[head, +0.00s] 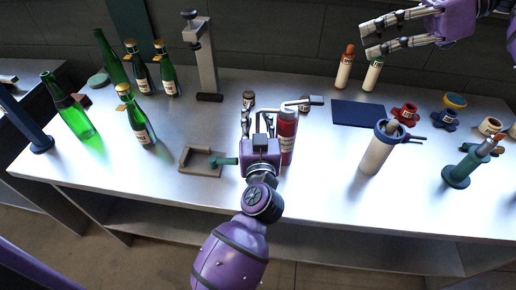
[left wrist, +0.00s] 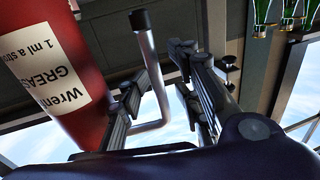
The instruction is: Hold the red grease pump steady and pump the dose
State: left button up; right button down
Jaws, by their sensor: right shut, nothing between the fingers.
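The red grease pump (head: 287,140) stands upright on the steel bench, with a bent metal pipe (head: 297,103) at its top. In the left wrist view the red pump (left wrist: 52,70) fills the left side, its white label partly readable as grease. My left gripper (head: 256,122) is beside the pump's left side in the head view. Its fingers (left wrist: 165,90) are spread apart, the pump body lies outside them, and a bent metal pipe (left wrist: 152,75) shows between them. Contact cannot be told. My right gripper (head: 366,40) is shut and empty, high at the upper right.
Several green bottles (head: 80,115) stand at the left. A grey bracket (head: 200,160) lies left of my left gripper. A dark blue mat (head: 358,113), a cream cylinder (head: 376,158) and a green stand (head: 458,172) are at the right. The bench front centre is clear.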

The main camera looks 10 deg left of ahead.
pick_arm(q)
jog(key=shift+s, duration=0.1)
jog(key=v, duration=1.2)
